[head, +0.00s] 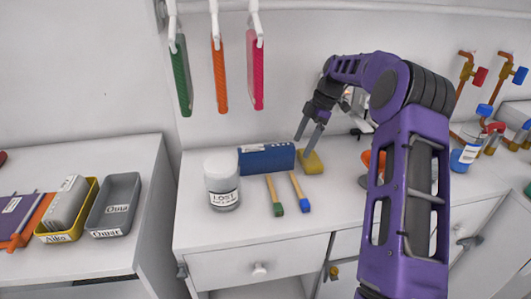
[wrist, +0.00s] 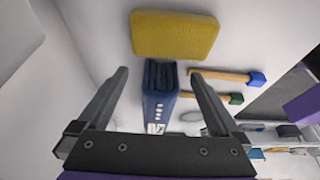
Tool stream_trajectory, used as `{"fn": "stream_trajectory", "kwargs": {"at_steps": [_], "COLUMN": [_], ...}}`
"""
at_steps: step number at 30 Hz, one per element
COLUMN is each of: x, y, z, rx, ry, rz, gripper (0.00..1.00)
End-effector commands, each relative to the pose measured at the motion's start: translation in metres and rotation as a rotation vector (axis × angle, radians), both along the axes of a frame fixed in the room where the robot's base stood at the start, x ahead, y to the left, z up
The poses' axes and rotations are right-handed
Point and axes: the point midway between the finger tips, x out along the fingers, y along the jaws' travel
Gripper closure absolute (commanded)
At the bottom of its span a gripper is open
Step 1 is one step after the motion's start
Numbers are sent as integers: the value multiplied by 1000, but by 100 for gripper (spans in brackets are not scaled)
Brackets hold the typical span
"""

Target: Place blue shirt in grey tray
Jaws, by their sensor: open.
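My gripper (head: 305,144) is open and empty near the item's right end, beside the yellow sponge. In the wrist view my gripper's fingers (wrist: 158,73) lie on either side of the blue item; I cannot tell how far above it they are. The grey tray (head: 100,222) sits on the left counter, labelled and looking empty.
A yellow sponge (head: 312,162) lies right of the blue item. A white jar (head: 222,185) stands to its left, and two brushes, green-tipped (head: 277,208) and blue-tipped (head: 304,205), lie in front. A filled yellow tray (head: 90,205) adjoins the grey one. A gap separates the counters.

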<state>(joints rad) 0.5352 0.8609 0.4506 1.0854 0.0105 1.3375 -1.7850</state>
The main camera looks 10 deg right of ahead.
Motion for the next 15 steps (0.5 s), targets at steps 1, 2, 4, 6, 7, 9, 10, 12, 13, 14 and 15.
{"fn": "stream_trajectory", "kwargs": {"at_steps": [1, 2, 4, 6, 7, 9, 10, 12, 13, 14, 15], "x": [-5, -6, -9, -10, -10, -10, -10, -10, -10, -10, -10], "y": [-5, -6, -7, -3, 1, 13, 19, 32, 38, 43, 49], "z": [-6, -8, -12, -13, -13, -13, -13, -13, -13, -13, -13], "rx": [16, 22, 32, 36, 37, 37, 36, 35, 35, 35, 35], "ry": [-2, -5, -9, -11, -12, -11, -11, -12, -11, -11, -12], "rz": [-2, -1, 2, 4, 5, 7, 6, 7, 6, 6, 5], "gripper": [0, 0, 0, 0, 0, 0, 0, 0, 0, 0, 0]}}
